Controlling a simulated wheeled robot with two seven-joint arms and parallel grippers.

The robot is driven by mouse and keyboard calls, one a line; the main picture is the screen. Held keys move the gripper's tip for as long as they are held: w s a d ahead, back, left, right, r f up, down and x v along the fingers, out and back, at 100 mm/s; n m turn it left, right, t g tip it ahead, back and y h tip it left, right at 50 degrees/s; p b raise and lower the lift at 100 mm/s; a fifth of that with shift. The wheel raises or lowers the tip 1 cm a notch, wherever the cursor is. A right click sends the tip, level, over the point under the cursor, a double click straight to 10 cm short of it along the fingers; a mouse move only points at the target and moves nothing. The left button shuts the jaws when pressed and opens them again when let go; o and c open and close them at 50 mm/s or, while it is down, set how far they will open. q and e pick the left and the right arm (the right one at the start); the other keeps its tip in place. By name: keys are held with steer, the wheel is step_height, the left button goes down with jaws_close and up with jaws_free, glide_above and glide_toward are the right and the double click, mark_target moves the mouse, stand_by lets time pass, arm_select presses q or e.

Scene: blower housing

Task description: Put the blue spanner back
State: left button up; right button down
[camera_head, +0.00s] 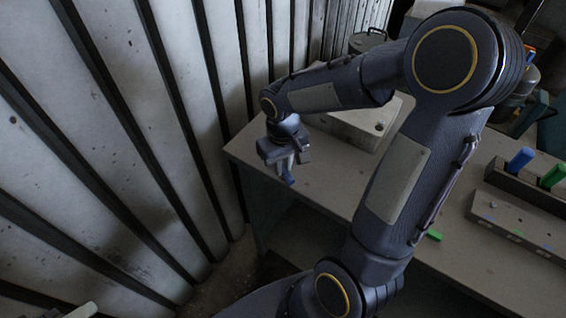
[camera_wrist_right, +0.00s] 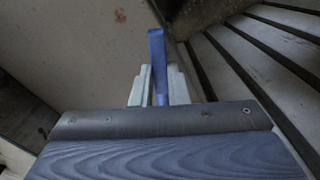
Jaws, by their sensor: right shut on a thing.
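The blue spanner shows in the right wrist view (camera_wrist_right: 156,48) as a long blue bar between the pale fingers. Its lower blue end also shows in the head view (camera_head: 289,179). My right gripper (camera_head: 286,165) is shut on it near the left end of the workbench. In the right wrist view the fingers (camera_wrist_right: 153,88) close on both sides of the blue bar. A blue upright piece (camera_head: 520,160) stands in a dark rack at the right of the bench. My left gripper is not in view.
The grey workbench (camera_head: 330,185) has a light box (camera_head: 365,125) on it behind my arm. A dark rack (camera_head: 515,185) and a light block with holes (camera_head: 515,222) stand at the right, with green pieces (camera_head: 552,176). A corrugated wall (camera_head: 130,130) runs close by on the left.

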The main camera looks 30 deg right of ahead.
steer(key=shift+f+b, duration=0.5)
steer(key=shift+f, duration=0.1)
steer(key=c, duration=0.9)
jaws_free()
steer(key=shift+o, duration=0.2)
steer(key=shift+r, duration=0.15)
step_height(320, 180, up, 8)
steer(key=p, duration=0.6)
steer(key=shift+p, duration=0.35)
steer(key=s+a+r+t+y, duration=0.2)
steer(key=s+a+r, duration=0.1)
steer(key=s, duration=0.3)
steer(key=s+a+r+m+t+y, duration=0.1)
steer(key=s+a+r+t, duration=0.2)
steer(key=s+r, duration=0.2)
steer(key=s, duration=0.2)
steer(key=shift+s+t+y, duration=0.3)
steer(key=shift+y, duration=0.1)
